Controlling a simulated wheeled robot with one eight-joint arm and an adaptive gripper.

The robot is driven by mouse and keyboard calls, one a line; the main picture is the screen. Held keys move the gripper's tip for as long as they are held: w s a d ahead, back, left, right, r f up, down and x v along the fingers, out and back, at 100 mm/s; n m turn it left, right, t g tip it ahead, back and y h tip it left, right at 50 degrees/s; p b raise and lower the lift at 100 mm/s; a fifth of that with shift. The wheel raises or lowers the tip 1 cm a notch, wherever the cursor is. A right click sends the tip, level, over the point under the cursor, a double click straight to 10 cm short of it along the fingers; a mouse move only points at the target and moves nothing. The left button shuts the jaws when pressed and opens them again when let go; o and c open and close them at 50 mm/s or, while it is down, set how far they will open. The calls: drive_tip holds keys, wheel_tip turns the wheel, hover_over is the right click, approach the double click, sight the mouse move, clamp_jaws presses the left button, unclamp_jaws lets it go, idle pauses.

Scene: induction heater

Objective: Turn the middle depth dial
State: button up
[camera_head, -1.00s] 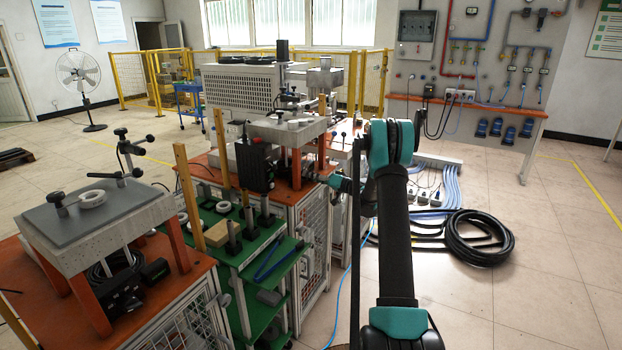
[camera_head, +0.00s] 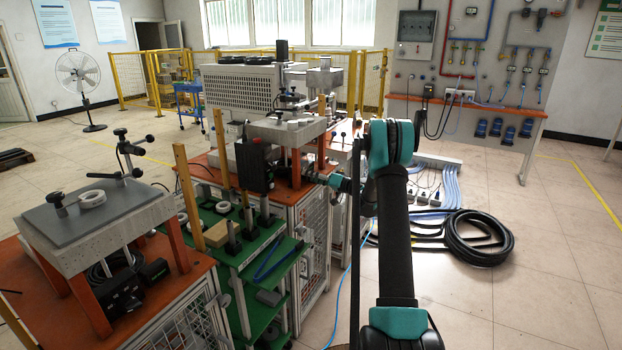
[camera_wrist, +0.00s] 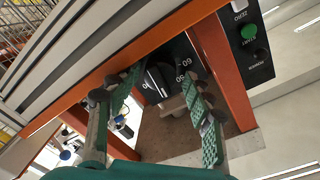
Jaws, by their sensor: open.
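A black dial (camera_wrist: 157,80) with a pale pointer line sits on a dark panel in the wrist view. White numbers, among them 60 and 90, are printed around it. I cannot tell from this view whether it is the middle one. My gripper (camera_wrist: 164,76) is open, its two green ridged fingers reaching toward the panel on either side of the dial. Contact with the dial is not clear. In the head view my gripper (camera_head: 335,181) is small and partly hidden at the orange-topped station, and the dial cannot be seen.
Orange posts (camera_wrist: 222,70) frame the panel close to my fingers. A green button (camera_wrist: 248,32) sits on a black panel to the right. In the head view a green-shelved cart (camera_head: 262,235) stands left of my arm. Coiled black hose (camera_head: 480,238) lies on the floor to the right.

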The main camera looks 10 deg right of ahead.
drive_tip(key=shift+d, duration=0.1)
drive_tip(key=v, duration=0.8)
idle(0.3)
drive_tip(key=s+d+n, duration=0.6)
drive_tip(key=d+n, duration=0.1)
drive_tip(key=n, duration=0.3)
drive_tip(key=x, duration=1.7)
drive_tip(key=shift+w+a, duration=0.1)
drive_tip(key=shift+w, duration=0.05)
